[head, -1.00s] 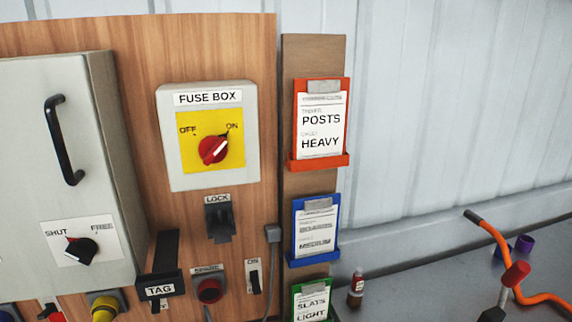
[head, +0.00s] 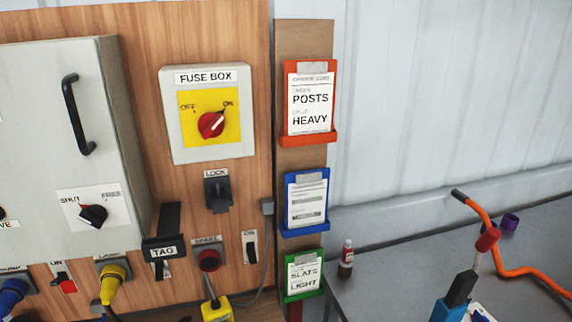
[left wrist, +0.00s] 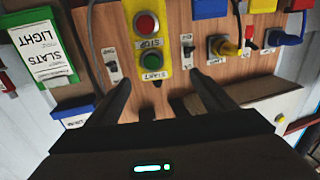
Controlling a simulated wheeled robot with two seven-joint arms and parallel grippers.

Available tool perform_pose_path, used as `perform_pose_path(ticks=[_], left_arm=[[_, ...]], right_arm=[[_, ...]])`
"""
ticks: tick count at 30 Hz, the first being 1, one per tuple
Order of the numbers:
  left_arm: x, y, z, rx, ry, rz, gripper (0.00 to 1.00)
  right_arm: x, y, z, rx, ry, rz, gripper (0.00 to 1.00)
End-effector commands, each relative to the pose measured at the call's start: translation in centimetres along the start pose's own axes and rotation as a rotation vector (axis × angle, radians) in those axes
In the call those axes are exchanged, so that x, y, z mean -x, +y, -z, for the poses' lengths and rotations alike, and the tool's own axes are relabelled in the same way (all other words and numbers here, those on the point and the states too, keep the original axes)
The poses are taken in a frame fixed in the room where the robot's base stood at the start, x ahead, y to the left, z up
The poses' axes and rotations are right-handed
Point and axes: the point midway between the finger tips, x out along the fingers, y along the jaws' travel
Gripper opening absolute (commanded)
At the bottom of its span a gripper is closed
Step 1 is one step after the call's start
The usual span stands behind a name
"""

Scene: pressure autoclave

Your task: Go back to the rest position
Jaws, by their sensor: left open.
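My left gripper (left wrist: 160,78) is open in the left wrist view, with its two black fingers apart and nothing between them. Its fingers point at the wooden panel (left wrist: 175,40), which appears upside down there. A yellow button box with a red stop button (left wrist: 147,24) and a green start button (left wrist: 152,62) lies beyond the fingertips. I cannot tell the gap to it. Neither gripper shows in the head view. My right gripper is in no view.
The head view shows the fuse box (head: 209,113) with its red knob towards ON, a grey cabinet (head: 60,150), and card holders (head: 309,105). A bench (head: 400,270) at right carries a small bottle (head: 346,260), an orange bent bar (head: 481,216) and a red-tipped lever (head: 487,239).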

Motion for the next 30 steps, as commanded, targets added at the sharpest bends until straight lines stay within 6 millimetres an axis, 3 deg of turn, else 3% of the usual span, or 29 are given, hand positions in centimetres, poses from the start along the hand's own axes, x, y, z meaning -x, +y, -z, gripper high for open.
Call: perform_pose_path(ticks=[11, 20, 25, 30], left_arm=[[0.1, 0.9, 2.3, 0.04, 0.085, -0.106, 0.76], [1.2, 2.9, 5.4, 0.08, 0.191, -0.318, 0.76], [3.5, 4.9, 6.9, 0.081, 0.225, -0.541, 0.76], [6.8, 6.5, 6.1, 0.033, 0.164, -0.788, 0.76]], right_arm=[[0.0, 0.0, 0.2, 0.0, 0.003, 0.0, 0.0], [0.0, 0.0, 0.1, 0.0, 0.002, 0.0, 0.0], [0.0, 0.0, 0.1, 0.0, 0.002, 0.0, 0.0], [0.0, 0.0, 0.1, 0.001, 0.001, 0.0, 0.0]])
